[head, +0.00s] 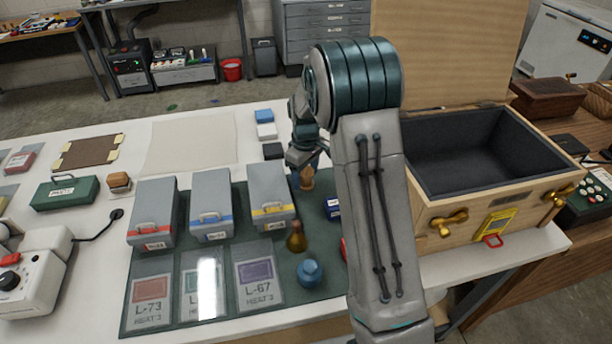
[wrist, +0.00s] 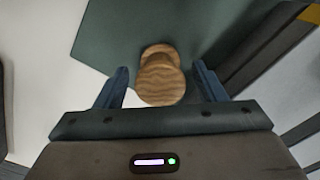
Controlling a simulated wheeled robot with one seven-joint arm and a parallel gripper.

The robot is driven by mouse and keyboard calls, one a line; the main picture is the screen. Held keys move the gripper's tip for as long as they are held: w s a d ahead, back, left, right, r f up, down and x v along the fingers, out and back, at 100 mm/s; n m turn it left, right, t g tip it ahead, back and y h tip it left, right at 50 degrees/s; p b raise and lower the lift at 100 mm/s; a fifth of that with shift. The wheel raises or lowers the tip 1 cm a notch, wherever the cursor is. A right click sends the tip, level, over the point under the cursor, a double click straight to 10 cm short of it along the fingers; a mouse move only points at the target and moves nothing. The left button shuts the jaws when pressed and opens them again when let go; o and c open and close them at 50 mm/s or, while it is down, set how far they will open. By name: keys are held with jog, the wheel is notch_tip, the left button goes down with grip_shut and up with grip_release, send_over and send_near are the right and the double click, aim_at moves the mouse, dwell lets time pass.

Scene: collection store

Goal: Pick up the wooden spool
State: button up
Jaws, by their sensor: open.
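The wooden spool (wrist: 160,80) is light brown with visible grain and stands on the green mat (wrist: 105,35) in the wrist view. My gripper (wrist: 162,80) is open, with one blue-grey finger on each side of the spool and a visible gap at each side. In the head view the spool (head: 307,178) shows just below my gripper (head: 304,160), near the back right of the mat. My arm covers part of the mat's right side there.
Grey boxes with red, blue and yellow bands (head: 269,192) stand left of the spool. An amber bottle (head: 296,238) and a blue round jar (head: 310,272) are in front of it. A large open wooden crate (head: 440,215) stands at the right.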

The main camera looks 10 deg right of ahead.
jog(key=shift+f, duration=0.35)
jog(key=c, duration=1)
jog(key=shift+o, duration=0.2)
jog(key=shift+r, duration=0.15)
